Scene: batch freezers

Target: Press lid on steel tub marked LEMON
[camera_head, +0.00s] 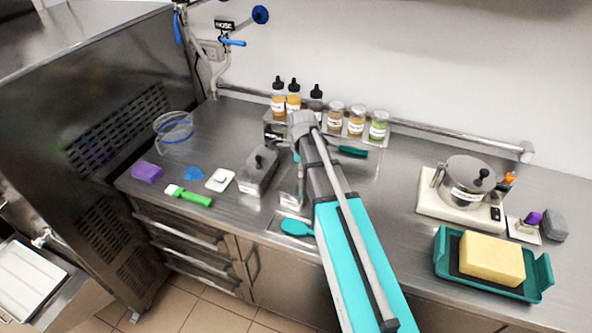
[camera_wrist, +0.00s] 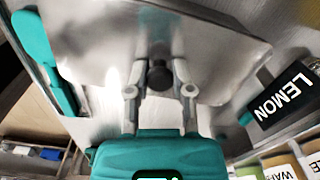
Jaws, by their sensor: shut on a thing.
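In the wrist view my gripper (camera_wrist: 160,90) is shut on the black knob (camera_wrist: 158,72) of a steel lid (camera_wrist: 95,45), a finger on each side. A black LEMON label (camera_wrist: 284,95) shows beside the lid's right edge, on a steel tub face. The lid hides most of what lies below it, so I cannot tell whether it is seated or how large any gap is. In the head view my arm covers the gripper and much of this spot; a steel piece (camera_head: 290,190) shows just left of the arm.
Another lidded steel tub (camera_head: 257,175) stands left of my arm. Topping jars (camera_head: 356,121) and dropper bottles (camera_head: 293,103) line the back. A teal spatula (camera_head: 297,227) lies in front. A pot (camera_head: 464,185) and teal tray (camera_head: 538,282) stand right. Counter between arm and pot is clear.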

